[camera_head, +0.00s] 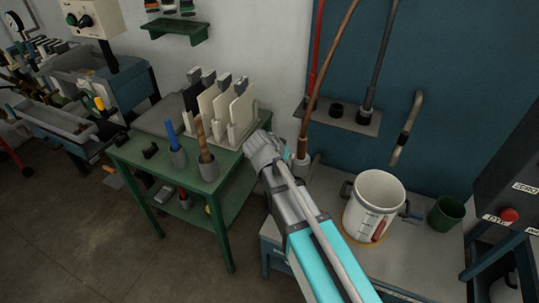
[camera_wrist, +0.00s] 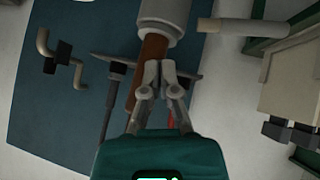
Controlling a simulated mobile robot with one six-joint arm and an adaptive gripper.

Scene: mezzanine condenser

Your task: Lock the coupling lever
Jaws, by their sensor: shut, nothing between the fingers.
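In the head view, a brown hose (camera_head: 327,65) runs down the blue panel to a pale coupling (camera_head: 301,168). My gripper (camera_head: 284,156) is just left of this coupling. In the wrist view, the coupling's grey cylinder (camera_wrist: 165,14) is at the top, with the brown hose (camera_wrist: 151,50) leading out of it. My gripper (camera_wrist: 161,70) is shut and empty, its tips overlapping the hose in the picture; I cannot tell whether they touch it. No lever can be picked out clearly; the arm hides part of the coupling area in the head view.
A green table (camera_head: 140,158) with upright boards (camera_head: 222,106) and tool cups stands left. A white pot (camera_head: 373,208) and green cup (camera_head: 446,212) stand right on the grey bench (camera_head: 408,262). A wall bracket (camera_head: 345,118) and bent pipe (camera_head: 406,130) are behind.

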